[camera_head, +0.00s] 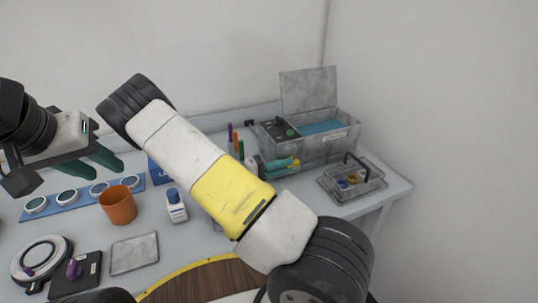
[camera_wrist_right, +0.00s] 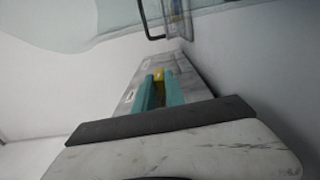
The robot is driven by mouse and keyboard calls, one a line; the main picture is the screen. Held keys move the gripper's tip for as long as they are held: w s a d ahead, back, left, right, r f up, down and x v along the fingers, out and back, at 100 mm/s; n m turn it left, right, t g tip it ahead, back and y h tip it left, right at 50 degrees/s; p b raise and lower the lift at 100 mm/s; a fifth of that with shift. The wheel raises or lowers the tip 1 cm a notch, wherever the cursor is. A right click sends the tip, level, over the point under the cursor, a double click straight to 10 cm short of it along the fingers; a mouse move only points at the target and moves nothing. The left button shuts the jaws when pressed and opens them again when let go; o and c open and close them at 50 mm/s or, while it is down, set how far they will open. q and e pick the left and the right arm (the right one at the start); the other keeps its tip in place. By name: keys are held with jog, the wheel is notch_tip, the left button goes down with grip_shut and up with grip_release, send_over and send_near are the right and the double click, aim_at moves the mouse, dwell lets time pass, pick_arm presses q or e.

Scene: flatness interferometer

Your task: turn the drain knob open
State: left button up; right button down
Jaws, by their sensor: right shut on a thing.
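The grey bath (camera_head: 310,152) stands at the back right of the table with its lid raised and blue liquid inside. The yellow drain knob (camera_head: 296,163) is on its front, low down, and partly hidden by my fingers. My right gripper (camera_head: 284,167) is at that front and shut on the knob. In the right wrist view the yellow knob (camera_wrist_right: 158,76) sits between the teal fingertips (camera_wrist_right: 160,90). How far the knob is turned cannot be told. My left gripper (camera_head: 98,162) is open and empty above the table at the left.
A wire-handled carrier (camera_head: 352,181) stands right of the bath, near the table's right end. An orange cup (camera_head: 118,205), a white bottle (camera_head: 176,206), a blue rack of round discs (camera_head: 68,197) and a grey plate (camera_head: 134,253) are at the left. My right arm covers the middle.

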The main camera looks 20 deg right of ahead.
jog(key=c, duration=1.4)
grip_release()
jog(key=shift+r+y, duration=0.1)
jog(key=shift+y, duration=0.2)
